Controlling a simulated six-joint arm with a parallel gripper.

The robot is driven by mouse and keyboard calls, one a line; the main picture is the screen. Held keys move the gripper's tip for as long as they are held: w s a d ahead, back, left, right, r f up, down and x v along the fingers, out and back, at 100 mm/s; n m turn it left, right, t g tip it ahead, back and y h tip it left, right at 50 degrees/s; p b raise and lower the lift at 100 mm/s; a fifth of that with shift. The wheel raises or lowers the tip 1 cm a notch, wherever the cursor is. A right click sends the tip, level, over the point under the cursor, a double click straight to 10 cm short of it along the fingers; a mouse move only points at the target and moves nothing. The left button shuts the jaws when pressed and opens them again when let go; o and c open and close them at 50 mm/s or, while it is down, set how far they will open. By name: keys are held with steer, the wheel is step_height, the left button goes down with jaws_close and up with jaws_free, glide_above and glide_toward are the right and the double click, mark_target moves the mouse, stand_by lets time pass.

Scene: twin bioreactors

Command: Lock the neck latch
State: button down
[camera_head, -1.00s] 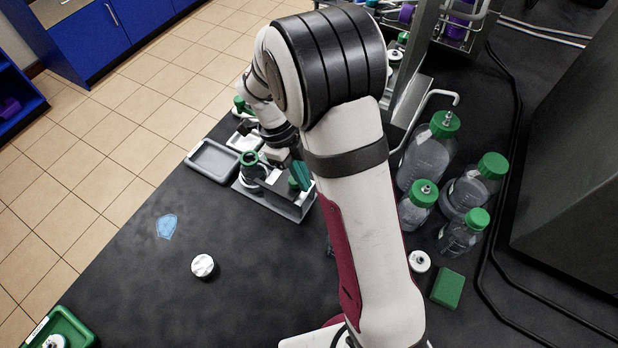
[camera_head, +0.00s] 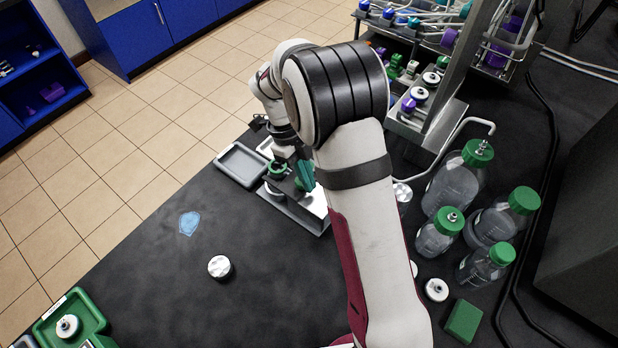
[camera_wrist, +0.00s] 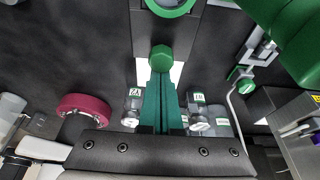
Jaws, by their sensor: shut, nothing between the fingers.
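My gripper (camera_head: 305,176) is above the metal fixture (camera_head: 312,222) near the far table edge, its teal fingers shut and empty. In the wrist view the fingers (camera_wrist: 161,98) point at a green hexagonal knob (camera_wrist: 161,58), their tips just below it in the picture; I cannot tell if they touch. A green ring (camera_head: 275,169) stands at the fixture's left; a green ring also shows at the top of the wrist view (camera_wrist: 168,8). The latch is not clearly made out, and my arm hides part of the fixture.
A grey tray (camera_head: 241,163) lies left of the fixture. Green-capped bottles (camera_head: 435,235) stand on the right, by a metal rack (camera_head: 425,125). Two valves labelled V2 (camera_wrist: 133,107) and V1 (camera_wrist: 198,112) flank the fingers. The table's front left is mostly clear, with a white-topped cap (camera_head: 219,266).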

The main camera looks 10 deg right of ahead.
steer(key=shift+s+d, duration=1.15)
steer(key=v, duration=0.9)
steer(key=shift+r, duration=0.5)
steer(key=shift+s, duration=0.1)
steer(key=s+d+r+n+y, duration=0.2)
steer(key=s+r+n, duration=0.3)
steer(key=s+n, duration=0.7)
steer(key=s+a+f+n+t+y, duration=0.1)
steer(key=s+f+n+t+y, duration=0.1)
steer(key=s+n, duration=0.7)
steer(key=s, duration=0.3)
steer(key=shift+s+f, duration=0.15)
steer(key=shift+s, duration=0.15)
steer(key=shift+a, duration=0.1)
